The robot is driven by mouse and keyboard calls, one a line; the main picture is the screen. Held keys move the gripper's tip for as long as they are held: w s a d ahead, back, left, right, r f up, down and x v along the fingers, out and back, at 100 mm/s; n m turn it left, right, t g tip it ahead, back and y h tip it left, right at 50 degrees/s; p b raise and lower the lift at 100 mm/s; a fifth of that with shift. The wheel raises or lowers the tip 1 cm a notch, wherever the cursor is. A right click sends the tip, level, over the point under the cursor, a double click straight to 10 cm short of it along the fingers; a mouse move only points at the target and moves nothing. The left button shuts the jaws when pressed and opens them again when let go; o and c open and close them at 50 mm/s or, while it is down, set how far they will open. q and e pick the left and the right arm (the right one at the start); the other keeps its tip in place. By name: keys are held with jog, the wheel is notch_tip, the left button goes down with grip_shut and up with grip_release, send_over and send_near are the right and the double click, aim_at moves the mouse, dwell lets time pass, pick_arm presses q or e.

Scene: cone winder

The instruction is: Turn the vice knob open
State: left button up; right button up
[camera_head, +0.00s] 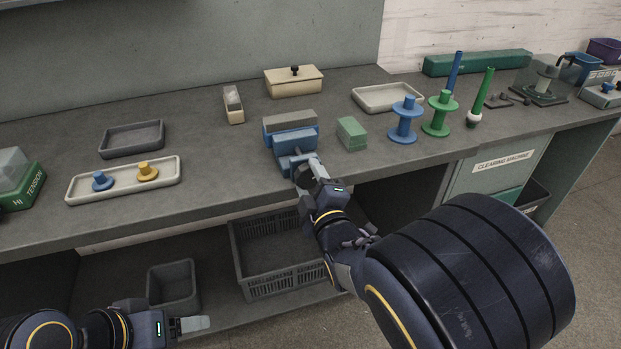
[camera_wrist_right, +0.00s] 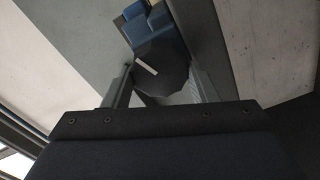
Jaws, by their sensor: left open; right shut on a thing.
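The blue vice (camera_head: 290,143) with grey jaw tops stands at the front edge of the grey bench. Its dark round knob (camera_wrist_right: 160,72), with a pale line on its face, faces the front. My right gripper (camera_head: 306,172) is at the front of the vice and shut on the knob; in the right wrist view its fingers (camera_wrist_right: 162,92) lie on both sides of the knob. The vice body (camera_wrist_right: 147,22) shows behind the knob there. My left gripper (camera_head: 190,325) is low at the left, below the bench top, apart from everything; its finger gap is hard to see.
A green block (camera_head: 351,133) stands close right of the vice, with blue (camera_head: 404,122) and green (camera_head: 440,115) spools further right. A white tray (camera_head: 124,180) with blue and yellow pieces lies left. A grey crate (camera_head: 270,283) sits below the bench.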

jog(key=n, duration=0.3)
jog(key=shift+n+p, duration=0.3)
jog(key=shift+n, duration=0.1)
jog(key=n, duration=0.3)
jog(key=shift+f+n+p, duration=0.1)
jog(key=shift+n+p, duration=0.2)
jog(key=n, duration=0.6)
jog(key=shift+f, duration=0.15)
jog(key=o, duration=1)
jog(key=v, duration=0.8)
jog(key=shift+w, duration=0.1)
